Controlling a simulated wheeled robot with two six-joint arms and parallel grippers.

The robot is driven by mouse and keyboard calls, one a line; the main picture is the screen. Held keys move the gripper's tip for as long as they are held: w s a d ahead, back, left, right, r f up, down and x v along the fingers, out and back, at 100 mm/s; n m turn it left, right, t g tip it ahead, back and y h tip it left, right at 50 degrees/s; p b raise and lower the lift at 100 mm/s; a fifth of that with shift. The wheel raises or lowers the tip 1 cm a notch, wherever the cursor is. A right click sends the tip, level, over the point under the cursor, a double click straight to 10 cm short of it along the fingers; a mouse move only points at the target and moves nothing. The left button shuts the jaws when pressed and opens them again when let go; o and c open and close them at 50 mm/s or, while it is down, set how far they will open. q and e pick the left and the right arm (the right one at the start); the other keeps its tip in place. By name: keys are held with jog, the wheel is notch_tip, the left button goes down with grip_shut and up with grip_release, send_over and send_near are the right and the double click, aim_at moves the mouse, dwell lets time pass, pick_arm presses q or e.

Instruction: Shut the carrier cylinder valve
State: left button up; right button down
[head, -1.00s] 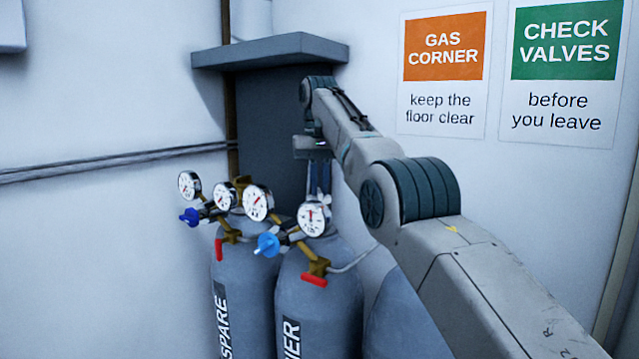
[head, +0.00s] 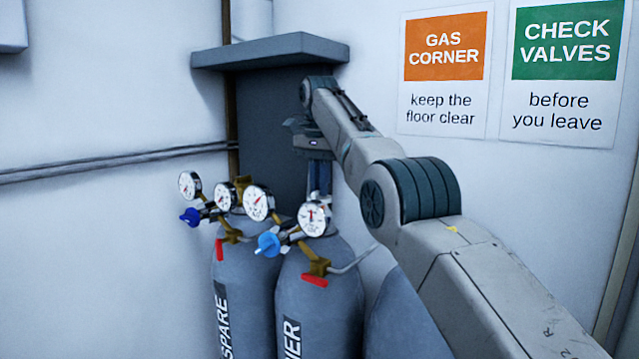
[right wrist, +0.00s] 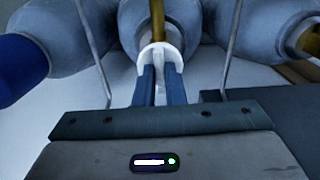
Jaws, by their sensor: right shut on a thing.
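The carrier cylinder (head: 335,310) is grey, and its label shows only "IER". It carries a brass fitting (head: 318,265), a red lever (head: 314,280), a light-blue knob (head: 268,244) and two round gauges. My right gripper (head: 319,196) points down behind the front gauge (head: 313,218), above the cylinder top. In the right wrist view its two blue fingers (right wrist: 160,88) are shut on a pale round handwheel (right wrist: 160,54), with a brass stem (right wrist: 158,20) beyond it. In the head view the gauge hides the handwheel. My left gripper is out of view.
The spare cylinder (head: 240,290) with its own gauges and dark-blue knob (head: 190,217) stands close on the left. A third grey cylinder (head: 388,325) is partly behind my right arm. A grey shelf (head: 270,52) overhangs the back; walls are close behind.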

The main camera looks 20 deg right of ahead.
dwell(0.3)
jog(key=c, duration=1.5)
grip_release()
jog(key=shift+w+d+f, duration=0.1)
notch_tip(320, 180, up, 11)
jog(key=p, duration=1.1)
